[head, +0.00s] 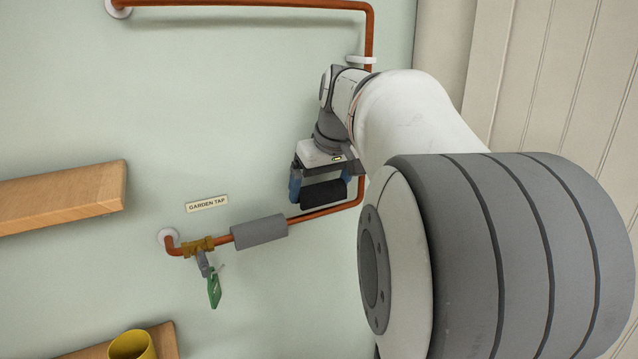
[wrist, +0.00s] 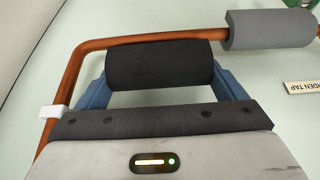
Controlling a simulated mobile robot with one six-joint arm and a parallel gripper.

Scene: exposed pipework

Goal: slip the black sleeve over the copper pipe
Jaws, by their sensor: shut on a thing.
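The black sleeve (head: 324,194) is a short dark foam tube held crosswise between the blue fingers of my gripper (head: 322,187). In the wrist view the sleeve (wrist: 160,66) spans between both fingers, roughly parallel to the lower run of the copper pipe (wrist: 92,45). The copper pipe (head: 345,207) shows just below the sleeve in the head view and along its far edge in the wrist view. The sleeve looks beside the pipe, not around it; I cannot tell whether they touch. Its slit is not visible.
A white clip (head: 361,60) holds the vertical pipe. A wooden shelf (head: 65,195) juts out at left.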

